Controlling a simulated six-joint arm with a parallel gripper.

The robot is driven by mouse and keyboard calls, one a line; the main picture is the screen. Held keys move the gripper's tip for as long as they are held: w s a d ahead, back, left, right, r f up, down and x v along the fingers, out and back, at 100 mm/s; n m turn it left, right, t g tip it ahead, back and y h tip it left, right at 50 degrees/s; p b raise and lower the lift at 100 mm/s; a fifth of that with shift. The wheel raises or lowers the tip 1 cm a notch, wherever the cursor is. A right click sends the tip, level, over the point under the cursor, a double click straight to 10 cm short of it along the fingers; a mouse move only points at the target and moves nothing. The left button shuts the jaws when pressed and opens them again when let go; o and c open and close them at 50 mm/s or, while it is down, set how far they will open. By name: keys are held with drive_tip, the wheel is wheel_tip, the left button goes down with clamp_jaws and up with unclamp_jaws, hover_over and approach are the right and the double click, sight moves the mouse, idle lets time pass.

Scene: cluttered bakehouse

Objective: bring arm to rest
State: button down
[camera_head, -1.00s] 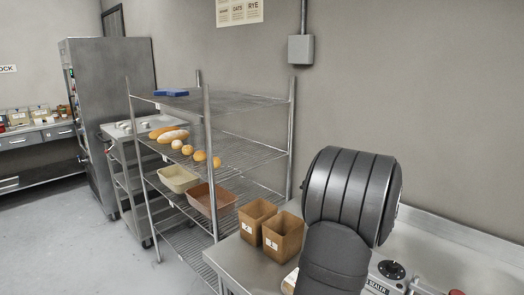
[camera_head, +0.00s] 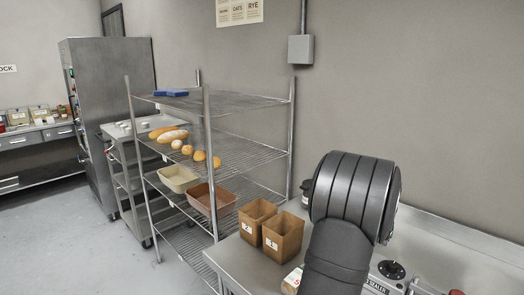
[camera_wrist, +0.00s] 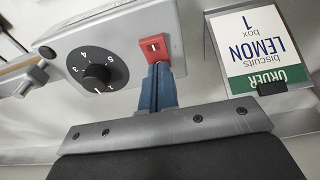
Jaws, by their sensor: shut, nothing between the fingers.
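My gripper (camera_wrist: 159,72) shows in the wrist view with its two blue fingers closed together and nothing between them. Its tips are at the lower edge of a red rocker switch (camera_wrist: 154,46) on a grey sealer (camera_wrist: 120,30); I cannot tell whether they touch it. A black numbered dial (camera_wrist: 97,74) is left of the fingers. In the head view my dark arm stands over the steel counter (camera_head: 245,262) and hides the gripper.
An order card reading lemon biscuits (camera_wrist: 252,45) stands right of the sealer. A wire rack (camera_head: 208,150) holds loaves, rolls and tubs.

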wheel_tip(320, 180, up, 15)
drive_tip(key=s+a+n, duration=0.1)
drive_tip(key=n, duration=1.2)
drive_tip(key=shift+s+a+f, duration=0.15)
drive_tip(key=shift+s+a, duration=0.2)
drive_tip(key=shift+a, duration=0.05)
idle(0.6)
idle(0.4)
drive_tip(key=shift+w+d+f+m, duration=0.2)
drive_tip(key=shift+f+m, duration=0.55)
drive_tip(key=shift+m, duration=0.8)
drive_tip(key=shift+w+d+f+m, duration=0.25)
drive_tip(key=shift+f+m, duration=0.55)
drive_tip(key=shift+m, duration=0.7)
drive_tip(key=shift+w+d+f+m, duration=0.2)
drive_tip(key=shift+f+m, duration=0.55)
drive_tip(key=shift+m, duration=0.8)
